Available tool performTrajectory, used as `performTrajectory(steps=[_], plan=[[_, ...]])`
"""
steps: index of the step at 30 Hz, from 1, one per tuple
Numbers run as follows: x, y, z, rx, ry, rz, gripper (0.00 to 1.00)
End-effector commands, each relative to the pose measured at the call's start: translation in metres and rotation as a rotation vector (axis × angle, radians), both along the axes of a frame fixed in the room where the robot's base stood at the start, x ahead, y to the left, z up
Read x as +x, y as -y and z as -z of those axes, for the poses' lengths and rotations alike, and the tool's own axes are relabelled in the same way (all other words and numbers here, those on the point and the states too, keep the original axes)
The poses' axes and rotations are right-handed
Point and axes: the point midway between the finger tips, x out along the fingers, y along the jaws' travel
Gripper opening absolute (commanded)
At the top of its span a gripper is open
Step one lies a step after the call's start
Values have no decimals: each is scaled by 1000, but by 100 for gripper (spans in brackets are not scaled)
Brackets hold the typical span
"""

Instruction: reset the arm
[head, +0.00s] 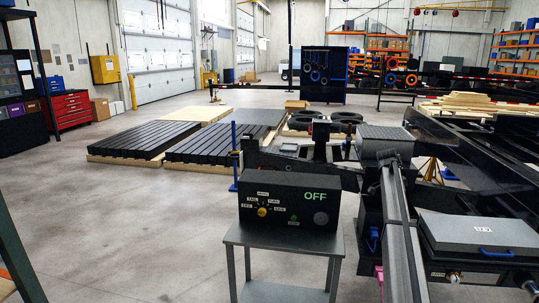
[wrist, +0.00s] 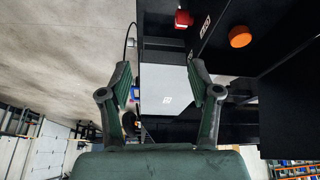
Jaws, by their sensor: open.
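My gripper (wrist: 160,84) shows in the wrist view with its two dark, green-padded fingers spread apart. It is open, with nothing held between the fingers. Beyond them lies a light grey panel (wrist: 167,76) with a small white label; the gap to it is hard to judge. I cannot make out my gripper in the head view.
In the head view, a black control box (head: 290,205) reading OFF stands on a grey stand (head: 290,241). A grey-lidded case (head: 478,231) sits at right on the dark trailer frame. Stacked black beams (head: 133,139) lie at left; the floor in front is clear.

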Motion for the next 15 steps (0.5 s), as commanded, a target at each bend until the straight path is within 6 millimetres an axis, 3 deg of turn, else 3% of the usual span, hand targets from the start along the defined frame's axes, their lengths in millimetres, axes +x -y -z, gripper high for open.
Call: performTrajectory(steps=[4,8,15], plan=[[1,-4,4,10,-16,-141,63],[-12,-14,17,23,-32,-279,63],[-52,-48,100,71,-103,-533,63]])
